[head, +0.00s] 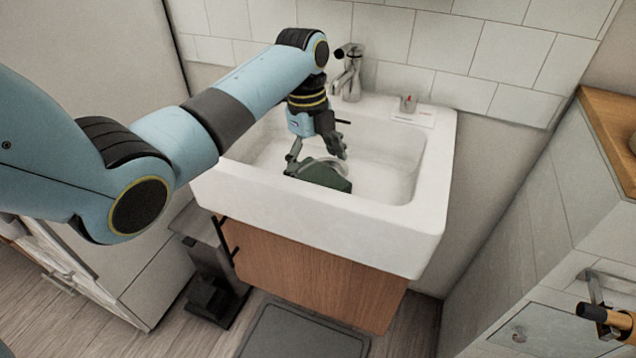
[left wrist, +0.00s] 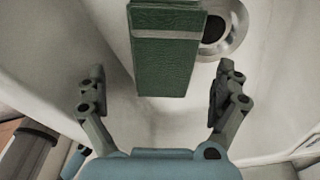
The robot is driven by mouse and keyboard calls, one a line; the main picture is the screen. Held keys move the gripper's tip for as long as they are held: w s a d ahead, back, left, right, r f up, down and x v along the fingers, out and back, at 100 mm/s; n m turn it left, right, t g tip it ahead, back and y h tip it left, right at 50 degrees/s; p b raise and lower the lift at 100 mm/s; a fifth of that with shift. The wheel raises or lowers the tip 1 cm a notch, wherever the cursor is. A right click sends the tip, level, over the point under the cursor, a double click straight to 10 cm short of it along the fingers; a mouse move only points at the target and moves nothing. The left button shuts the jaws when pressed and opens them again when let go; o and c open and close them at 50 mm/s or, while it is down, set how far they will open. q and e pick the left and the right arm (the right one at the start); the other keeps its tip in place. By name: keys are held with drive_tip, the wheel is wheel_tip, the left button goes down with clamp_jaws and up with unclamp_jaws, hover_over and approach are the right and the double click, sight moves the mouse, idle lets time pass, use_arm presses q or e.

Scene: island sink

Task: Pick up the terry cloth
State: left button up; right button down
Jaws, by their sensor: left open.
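The green terry cloth (head: 322,175) lies in the white sink basin, partly behind my left gripper's fingers in the head view. In the left wrist view the cloth (left wrist: 165,62) is a green, folded strip with a pale band across it. It lies beside the round drain and partly over its edge. My left gripper (head: 318,158) reaches down into the basin above the cloth. In the left wrist view its two fingers (left wrist: 158,95) are wide apart, one on each side of the cloth's near end, with nothing held between them. My right gripper does not show.
The sink (head: 418,215) has raised walls around the basin. The drain (left wrist: 215,30) is by the cloth. A wooden-topped counter (head: 608,125) stands at right.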

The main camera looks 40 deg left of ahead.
sight(317, 176)
use_arm(q)
drive_tip(key=f, duration=0.3)
drive_tip(key=shift+w+d+f, duration=0.2)
drive_tip(key=shift+d+f, duration=0.05)
drive_tip(key=shift+f, duration=0.15)
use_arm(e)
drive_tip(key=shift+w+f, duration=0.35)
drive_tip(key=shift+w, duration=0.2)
